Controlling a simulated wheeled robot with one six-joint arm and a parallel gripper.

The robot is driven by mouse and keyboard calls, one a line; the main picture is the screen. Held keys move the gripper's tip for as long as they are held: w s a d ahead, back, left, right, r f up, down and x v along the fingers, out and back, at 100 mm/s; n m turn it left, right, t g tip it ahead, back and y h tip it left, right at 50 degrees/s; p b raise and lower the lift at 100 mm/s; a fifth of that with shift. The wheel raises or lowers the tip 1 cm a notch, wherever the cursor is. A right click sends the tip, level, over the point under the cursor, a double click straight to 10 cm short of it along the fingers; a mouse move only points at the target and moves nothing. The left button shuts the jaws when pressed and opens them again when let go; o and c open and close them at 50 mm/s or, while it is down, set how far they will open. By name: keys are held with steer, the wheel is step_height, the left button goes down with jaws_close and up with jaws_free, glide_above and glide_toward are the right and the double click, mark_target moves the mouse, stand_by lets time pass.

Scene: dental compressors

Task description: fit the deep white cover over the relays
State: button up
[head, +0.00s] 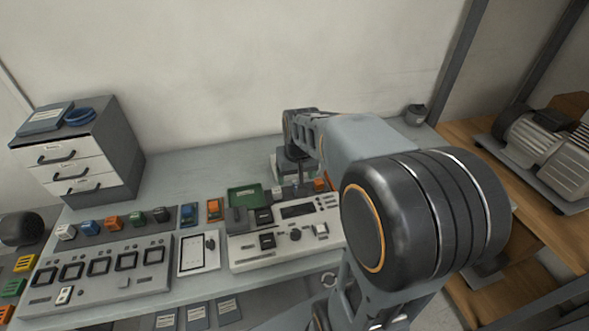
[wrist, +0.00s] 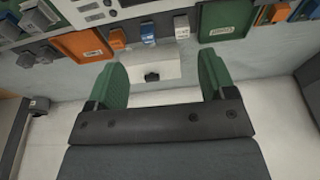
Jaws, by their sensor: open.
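A white block-like piece with a small black knob, which looks like the white cover (wrist: 165,63), lies between my fingers in the wrist view. My gripper (wrist: 160,82) is open, with one green fingertip on each side of the white piece and a gap to each. In the head view my gripper (head: 291,172) is low over the back of the bench, partly hidden by my arm. Small orange (wrist: 117,38), blue (wrist: 148,33) and white (wrist: 182,27) blocks, possibly relays, stand in a row beside the cover. The cover's depth and underside are hidden.
Green trays (head: 245,196) lie near the control panel (head: 290,232). Coloured blocks (head: 112,222) line the left panel (head: 100,270). A drawer cabinet (head: 80,155) stands at the back left. The bench between cabinet and gripper is clear (head: 200,160).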

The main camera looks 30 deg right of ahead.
steer(key=w+d+t+b, duration=0.1)
steer(key=w+d, duration=0.3)
steer(key=w, duration=0.4)
steer(key=w+d+t, duration=0.1)
steer(key=w+d, duration=0.4)
steer(key=w, duration=0.2)
steer(key=shift+h, duration=0.3)
steer(key=x, duration=0.8)
steer(key=shift+w+a+p, duration=0.2)
steer(key=shift+a+p, duration=0.1)
steer(key=shift+p, duration=0.1)
steer(key=shift+p+x, duration=0.75)
steer(key=shift+x, duration=1.95)
steer(key=shift+d, duration=0.2)
steer(key=c, duration=1)
steer(key=shift+r, duration=0.1)
steer(key=shift+c, duration=0.8)
steer(key=shift+r, duration=0.1)
